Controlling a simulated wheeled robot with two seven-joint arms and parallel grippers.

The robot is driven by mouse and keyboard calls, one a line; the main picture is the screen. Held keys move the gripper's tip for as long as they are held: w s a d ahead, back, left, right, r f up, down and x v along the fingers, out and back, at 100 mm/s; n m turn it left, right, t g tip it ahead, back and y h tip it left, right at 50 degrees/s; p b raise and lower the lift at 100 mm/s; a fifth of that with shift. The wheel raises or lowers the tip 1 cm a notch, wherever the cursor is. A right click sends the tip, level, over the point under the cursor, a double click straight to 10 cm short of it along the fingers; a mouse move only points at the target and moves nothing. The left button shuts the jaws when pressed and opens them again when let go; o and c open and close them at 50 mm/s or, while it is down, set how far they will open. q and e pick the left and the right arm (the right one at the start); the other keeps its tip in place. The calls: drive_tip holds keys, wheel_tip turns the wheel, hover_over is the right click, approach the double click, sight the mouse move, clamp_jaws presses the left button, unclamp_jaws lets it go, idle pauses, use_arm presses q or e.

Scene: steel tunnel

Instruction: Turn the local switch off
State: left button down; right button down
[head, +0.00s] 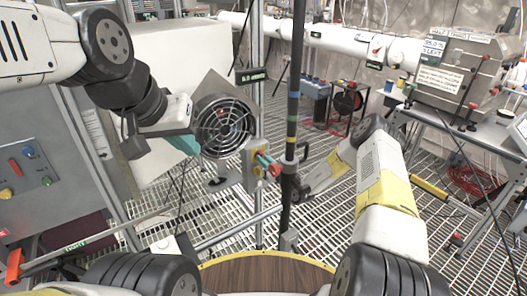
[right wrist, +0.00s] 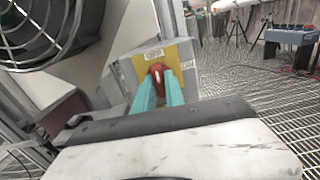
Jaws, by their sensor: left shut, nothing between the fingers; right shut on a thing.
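The local switch is a grey box with a yellow plate (head: 251,158) and a red knob, mounted on a metal post left of centre in the head view. In the right wrist view the yellow plate (right wrist: 178,54) and red rotary knob (right wrist: 157,69) face me. My right gripper (right wrist: 160,86) has its teal fingers on both sides of the knob, shut on it. In the head view this gripper (head: 268,164) is small and partly hides the knob. My left gripper (head: 186,142), teal-fingered, is shut and empty, left of the fan.
A round caged fan (head: 224,124) is just above and left of the switch. A dark vertical pole (head: 291,110) stands close to its right. A grey panel with buttons (head: 30,168) is at left. A steel box (head: 455,78) stands on a bench at right. The floor is open metal grating.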

drive_tip(key=shift+f+n, duration=0.15)
drive_tip(key=shift+n, duration=0.15)
drive_tip(key=c, duration=1.4)
unclamp_jaws()
drive_tip(key=v, duration=0.8)
